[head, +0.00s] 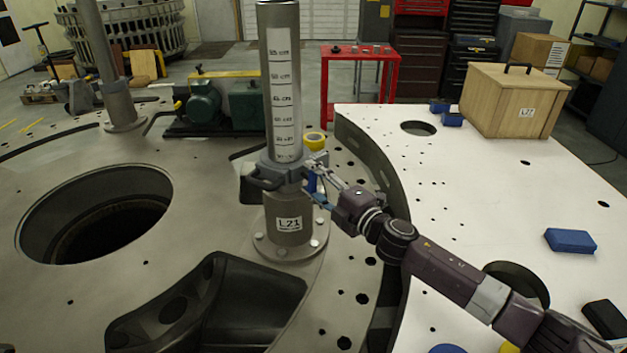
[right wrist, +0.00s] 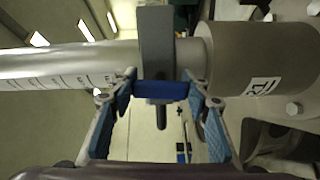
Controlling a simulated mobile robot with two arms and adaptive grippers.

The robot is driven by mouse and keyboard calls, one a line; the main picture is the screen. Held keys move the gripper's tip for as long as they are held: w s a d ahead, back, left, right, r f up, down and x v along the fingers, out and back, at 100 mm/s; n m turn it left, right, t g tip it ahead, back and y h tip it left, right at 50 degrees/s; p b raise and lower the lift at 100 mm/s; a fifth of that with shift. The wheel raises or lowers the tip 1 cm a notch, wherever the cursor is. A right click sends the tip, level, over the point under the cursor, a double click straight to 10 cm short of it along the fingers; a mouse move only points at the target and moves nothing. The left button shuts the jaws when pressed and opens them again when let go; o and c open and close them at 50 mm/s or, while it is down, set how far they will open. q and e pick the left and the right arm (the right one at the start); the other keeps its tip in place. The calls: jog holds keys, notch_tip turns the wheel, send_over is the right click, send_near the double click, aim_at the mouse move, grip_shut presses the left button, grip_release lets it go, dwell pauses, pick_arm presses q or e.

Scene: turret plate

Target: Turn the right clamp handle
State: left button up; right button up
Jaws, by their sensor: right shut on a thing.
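The upright metal post (head: 280,80) carries a printed scale and stands in a wider flanged base with an L21 label. A dark grey clamp (head: 276,176) wraps around the post just above the base. On its right side is the blue right clamp handle (head: 311,183), partly hidden by my right gripper (head: 314,178). In the right wrist view the blue handle (right wrist: 161,90) spans between the two fingertips of my right gripper (right wrist: 160,88), below the dark clamp body (right wrist: 155,42). The gripper is shut on the handle. My left gripper is not in view.
A large round hole (head: 95,215) opens in the turret plate on the left. A dark open bracket (head: 215,310) lies in front of the post. A white curved table (head: 480,190) stands on the right with a wooden box (head: 514,98). Yellow tape (head: 315,140) lies behind the post.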

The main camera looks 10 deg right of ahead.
jog(key=shift+o, duration=0.2)
jog(key=shift+n, duration=0.7)
jog(key=o, duration=1.2)
jog(key=shift+c, duration=0.2)
jog(key=shift+s, duration=0.1)
jog(key=v, duration=1.2)
jog(key=shift+a+f, duration=0.1)
jog(key=shift+a, duration=0.05)
